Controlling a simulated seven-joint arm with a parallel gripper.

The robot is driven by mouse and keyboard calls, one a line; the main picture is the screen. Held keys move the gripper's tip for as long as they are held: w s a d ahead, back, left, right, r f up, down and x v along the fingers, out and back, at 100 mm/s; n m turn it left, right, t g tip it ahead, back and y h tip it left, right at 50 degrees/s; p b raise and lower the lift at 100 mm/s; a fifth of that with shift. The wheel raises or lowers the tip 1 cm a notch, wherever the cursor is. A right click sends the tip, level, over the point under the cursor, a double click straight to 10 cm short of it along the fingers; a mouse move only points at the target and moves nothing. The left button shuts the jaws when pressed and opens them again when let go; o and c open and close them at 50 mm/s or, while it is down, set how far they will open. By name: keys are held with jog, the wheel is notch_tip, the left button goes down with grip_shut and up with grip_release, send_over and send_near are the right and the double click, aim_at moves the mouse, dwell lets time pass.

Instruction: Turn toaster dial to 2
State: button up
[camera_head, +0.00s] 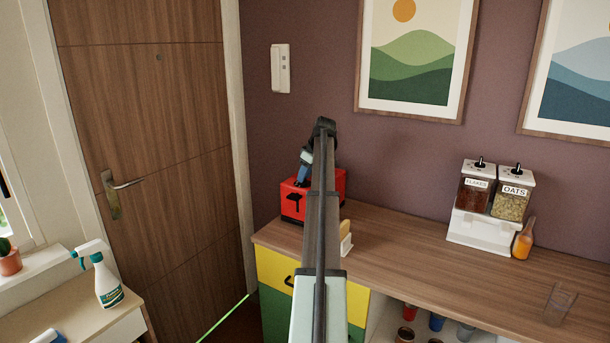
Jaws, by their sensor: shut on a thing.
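The red toaster (292,208) stands on the left end of the wooden counter, against the purple wall. A dark mark or lever shows on its front face. My arm reaches forward from the bottom of the view and covers the toaster's middle. My gripper (301,181) is small in the view and points down at the toaster's upper front. It is shut on what appears to be the toaster dial. The dial itself and its numbers are hidden or too small to make out.
A slice of bread or similar pale item (345,238) stands on the counter (420,255) right of my arm. Flakes and oats dispensers (492,203), an orange bottle (523,240) and a clear glass (558,307) are further right. A spray bottle (107,283) stands at lower left.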

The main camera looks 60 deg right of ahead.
jog(key=shift+c, duration=1.2)
jog(key=m, duration=0.1)
jog(key=m+h, duration=0.1)
jog(key=m, duration=0.1)
jog(key=shift+a+m, duration=0.25)
jog(key=shift+m, duration=0.05)
jog(key=shift+a+m+g+h, duration=0.1)
jog(key=shift+m+g+h, duration=0.3)
jog(key=shift+m, duration=0.9)
jog(key=shift+m+g+h, duration=0.2)
jog(key=shift+m+h, duration=0.4)
jog(key=shift+m, duration=0.7)
jog(key=o, duration=1.1)
jog(key=shift+w, duration=0.1)
jog(key=shift+c, duration=0.2)
jog(key=shift+r, duration=0.1)
